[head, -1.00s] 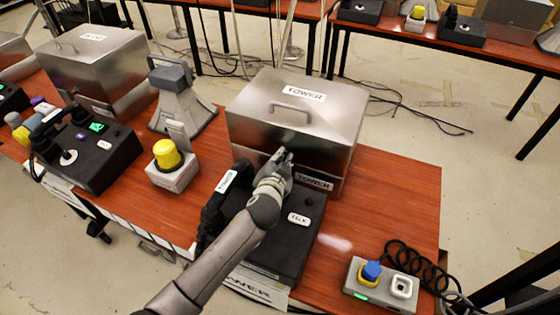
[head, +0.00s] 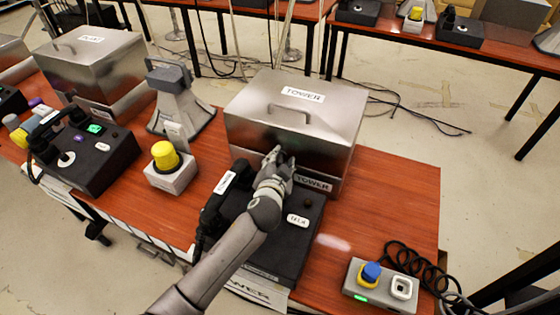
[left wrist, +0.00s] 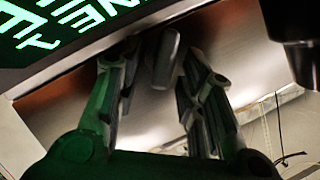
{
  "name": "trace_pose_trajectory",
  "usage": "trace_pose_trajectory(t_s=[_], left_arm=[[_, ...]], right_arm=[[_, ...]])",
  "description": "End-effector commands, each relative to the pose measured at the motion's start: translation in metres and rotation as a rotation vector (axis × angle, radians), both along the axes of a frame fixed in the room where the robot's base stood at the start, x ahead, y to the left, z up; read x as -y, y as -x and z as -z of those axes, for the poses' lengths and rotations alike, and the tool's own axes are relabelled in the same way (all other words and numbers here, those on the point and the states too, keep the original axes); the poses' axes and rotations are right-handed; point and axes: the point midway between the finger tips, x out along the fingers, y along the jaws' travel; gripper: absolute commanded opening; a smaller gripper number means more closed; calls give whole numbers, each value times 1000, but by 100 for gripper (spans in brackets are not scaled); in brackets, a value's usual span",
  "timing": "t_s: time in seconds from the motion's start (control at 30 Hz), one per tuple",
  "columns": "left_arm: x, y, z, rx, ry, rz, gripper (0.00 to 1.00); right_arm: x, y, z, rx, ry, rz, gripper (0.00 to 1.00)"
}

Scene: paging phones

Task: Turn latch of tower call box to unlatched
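The tower call box (head: 290,120) is a metal box with a TOWER label and a handle on its lid, standing on the red-brown table. My left gripper (head: 277,158) is at its front face, beside the lower TOWER label. In the left wrist view my left gripper (left wrist: 156,66) has its two fingers apart. A small grey upright piece, which looks like the latch (left wrist: 165,58), lies between the fingertips. I cannot tell whether the fingers touch it. In the head view the gripper hides the latch. My right gripper is not in view.
A black phone base (head: 290,235) with a handset (head: 215,205) lies under my left arm. A yellow-topped beacon (head: 168,165) and a grey horn (head: 180,105) stand to the left. A blue-button box (head: 380,283) is at the right. The table right of the call box is clear.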

Motion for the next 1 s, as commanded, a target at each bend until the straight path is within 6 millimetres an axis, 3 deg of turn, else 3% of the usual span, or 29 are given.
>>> trace_pose_trajectory(t_s=[0.27, 0.7, 1.0], left_arm=[[-1, 11, -3, 0, 0, 0, 36], [-6, 86, -27, -1, 1, 0, 36], [-9, 113, -36, -1, 0, 0, 36]], right_arm=[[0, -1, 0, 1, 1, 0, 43], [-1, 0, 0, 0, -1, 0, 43], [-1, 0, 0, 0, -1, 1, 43]])
